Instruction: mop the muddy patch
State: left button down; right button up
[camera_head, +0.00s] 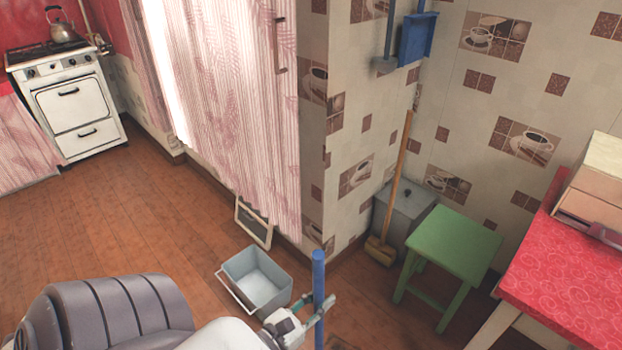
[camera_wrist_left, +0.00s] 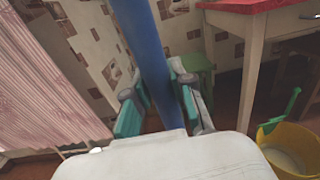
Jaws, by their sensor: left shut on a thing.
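My left gripper (camera_head: 318,312) is shut on an upright blue pole (camera_head: 318,272), which looks like the mop's handle. In the left wrist view the pole (camera_wrist_left: 152,60) runs between the teal-padded fingers (camera_wrist_left: 160,108). The pole's lower end and any mop head are out of sight. No muddy patch can be made out clearly in either view. A yellow bucket (camera_wrist_left: 296,160) with a green part at its rim shows at the lower right of the left wrist view. My right gripper is not in view.
A grey-blue bin (camera_head: 256,280) stands on the floor left of the pole. A green stool (camera_head: 458,245), broom (camera_head: 400,170) and grey box (camera_head: 410,205) stand by the wall. A red-topped table (camera_head: 560,265) is at right. Brown floor (camera_head: 150,220) is clear toward the stove (camera_head: 75,100).

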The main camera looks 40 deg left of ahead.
pick_arm(q)
jog(key=shift+w, duration=0.35)
jog(key=w, duration=0.4)
jog(key=shift+w+d+f, duration=0.1)
jog(key=shift+w+f, duration=0.1)
dwell(0.3)
jog(key=shift+w+d, duration=0.1)
jog(key=shift+w, duration=2.05)
jog(key=shift+w, duration=0.1)
jog(key=shift+w+r, duration=0.2)
jog(key=shift+w, duration=2.1)
